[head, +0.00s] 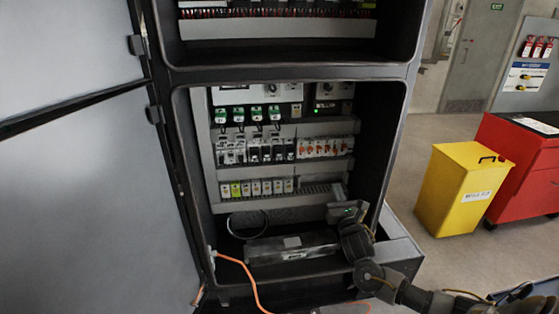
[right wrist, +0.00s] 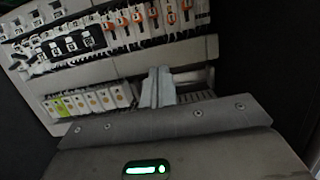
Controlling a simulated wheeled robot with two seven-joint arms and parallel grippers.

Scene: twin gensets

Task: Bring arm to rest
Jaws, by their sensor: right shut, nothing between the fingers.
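My right arm comes in from the lower right in the head view and reaches into the lower bay of the open cabinet (head: 180,130). My right gripper (head: 338,190) is in front of the right part of the bay, near the lower end of the breaker panel. In the right wrist view the two pale fingers of the right gripper (right wrist: 157,85) are together, with nothing seen between them. They point towards the rows of breakers (right wrist: 70,45). Whether the fingertips touch the panel is unclear. My left gripper is not in view.
An orange cable (head: 240,264) hangs over the bay's lower edge. The open cabinet door (head: 70,200) fills the left. A yellow bin (head: 455,190) and a red cabinet (head: 520,170) stand right, with open floor around them.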

